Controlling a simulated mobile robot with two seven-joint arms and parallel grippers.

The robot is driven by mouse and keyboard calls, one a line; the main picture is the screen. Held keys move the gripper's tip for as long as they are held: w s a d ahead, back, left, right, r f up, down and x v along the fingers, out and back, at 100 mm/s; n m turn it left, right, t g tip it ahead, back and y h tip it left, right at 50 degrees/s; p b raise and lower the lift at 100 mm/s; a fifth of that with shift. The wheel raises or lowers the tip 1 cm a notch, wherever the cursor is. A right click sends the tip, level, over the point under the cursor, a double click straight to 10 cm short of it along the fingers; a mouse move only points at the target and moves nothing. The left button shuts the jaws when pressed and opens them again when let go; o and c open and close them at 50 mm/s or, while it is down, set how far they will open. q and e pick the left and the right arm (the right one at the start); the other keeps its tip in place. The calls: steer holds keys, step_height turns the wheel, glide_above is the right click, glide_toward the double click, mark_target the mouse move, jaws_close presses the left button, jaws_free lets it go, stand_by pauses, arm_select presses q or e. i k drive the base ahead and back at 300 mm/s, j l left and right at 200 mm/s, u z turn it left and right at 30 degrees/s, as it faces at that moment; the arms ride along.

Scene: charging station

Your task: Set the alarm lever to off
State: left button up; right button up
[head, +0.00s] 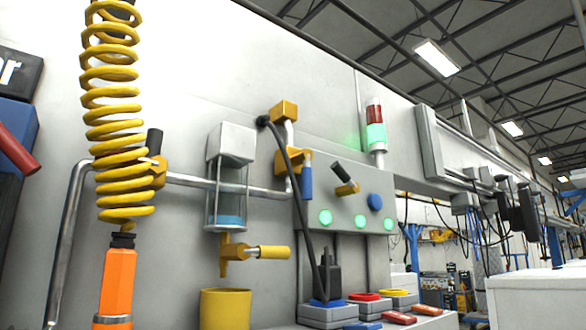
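A grey control box (345,215) is fixed to the white wall near the middle of the head view. On its front is a lever with a black handle (342,171) and a yellow base (347,188). The handle tilts up and to the left. No label is readable, but this looks like the alarm lever. Above the box stands a signal light (375,126) with a red upper part and a glowing green lower part. Neither of my grippers is in view.
The box also has a blue knob (375,202) and green lit buttons (326,217). Left of it are a blue-handled valve (307,183), a clear container (228,190) and a yellow coiled hose (118,120). A black cable (303,205) hangs past the box's left side.

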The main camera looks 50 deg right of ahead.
mark_target(341, 172)
steer(key=z, duration=1.9)
steer(key=i+l, duration=0.1)
steer(key=l, duration=0.35)
steer(key=l+z, duration=0.1)
steer(key=l, duration=0.35)
steer(key=i+l, duration=0.15)
steer(key=l, duration=0.25)
steer(key=i+l, duration=0.1)
steer(key=l, duration=0.35)
steer(key=i+l+z, duration=0.1)
steer(key=l, duration=0.35)
steer(key=i+l, duration=0.15)
steer(key=l, duration=0.25)
steer(key=k+j, duration=0.1)
steer(key=j, duration=1.35)
steer(key=k+z, duration=0.05)
